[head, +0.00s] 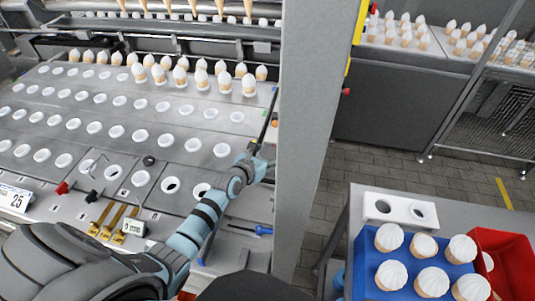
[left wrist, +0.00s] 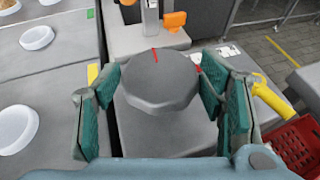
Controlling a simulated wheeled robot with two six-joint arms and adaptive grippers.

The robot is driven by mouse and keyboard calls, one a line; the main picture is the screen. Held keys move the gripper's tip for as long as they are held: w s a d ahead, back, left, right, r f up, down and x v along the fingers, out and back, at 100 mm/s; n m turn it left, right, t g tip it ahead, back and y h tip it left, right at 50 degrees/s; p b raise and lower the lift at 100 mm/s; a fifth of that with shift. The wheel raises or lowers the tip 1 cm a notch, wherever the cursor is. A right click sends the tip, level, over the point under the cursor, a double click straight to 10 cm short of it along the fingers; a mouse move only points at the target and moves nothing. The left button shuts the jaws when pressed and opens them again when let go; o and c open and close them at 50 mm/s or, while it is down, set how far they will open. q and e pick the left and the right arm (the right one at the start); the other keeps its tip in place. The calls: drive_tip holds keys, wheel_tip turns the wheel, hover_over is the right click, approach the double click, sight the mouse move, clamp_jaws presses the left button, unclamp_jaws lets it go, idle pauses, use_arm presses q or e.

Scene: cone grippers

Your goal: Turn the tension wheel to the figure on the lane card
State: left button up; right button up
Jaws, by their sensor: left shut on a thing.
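In the left wrist view the tension wheel (left wrist: 160,82) is a grey, many-sided knob with a red line on its top, at the far edge. My left gripper (left wrist: 168,95) has its green-padded fingers on either side of the wheel and is shut on it. In the head view my left gripper (head: 259,137) is at the right end of the machine, seen almost edge-on; I cannot make out the wheel there. A white card (head: 16,198) at the left edge reads 25, its smaller print unreadable. My right gripper is not in view.
A grey post (head: 312,110) stands just right of my left gripper. A small tag (head: 132,227) reading 5 mm and brass pieces (head: 108,219) lie at the machine's front. A blue crate (head: 369,266) of cones and a red bin (head: 512,262) are at lower right.

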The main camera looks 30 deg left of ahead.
use_arm(q)
drive_tip(key=shift+a, duration=0.15)
drive_tip(key=shift+f+m+h+b, duration=0.25)
drive_tip(key=shift+m+h+b, duration=0.25)
drive_tip(key=shift+b, duration=0.45)
drive_tip(key=m+g+h+b, duration=0.2)
drive_tip(key=m+h+b, duration=0.1)
drive_tip(key=b, duration=0.3)
drive_tip(key=m+g+h+b, duration=0.3)
drive_tip(key=m+h+b, duration=0.1)
drive_tip(key=b, duration=0.3)
drive_tip(key=w+a+m+g+h+b, duration=0.1)
drive_tip(key=m+g+h+b, duration=0.1)
drive_tip(key=b, duration=0.4)
drive_tip(key=shift+f+m+g+h, duration=0.15)
drive_tip(key=shift+m+g+h, duration=0.15)
drive_tip(key=shift+m+h, duration=0.55)
drive_tip(key=shift+s+m+g+b, duration=0.1)
drive_tip(key=shift+m+g+b, duration=0.35)
drive_tip(key=shift+b, duration=0.4)
drive_tip(key=o, duration=1.2)
drive_tip(key=shift+r, duration=0.2)
drive_tip(key=shift+c, duration=0.2)
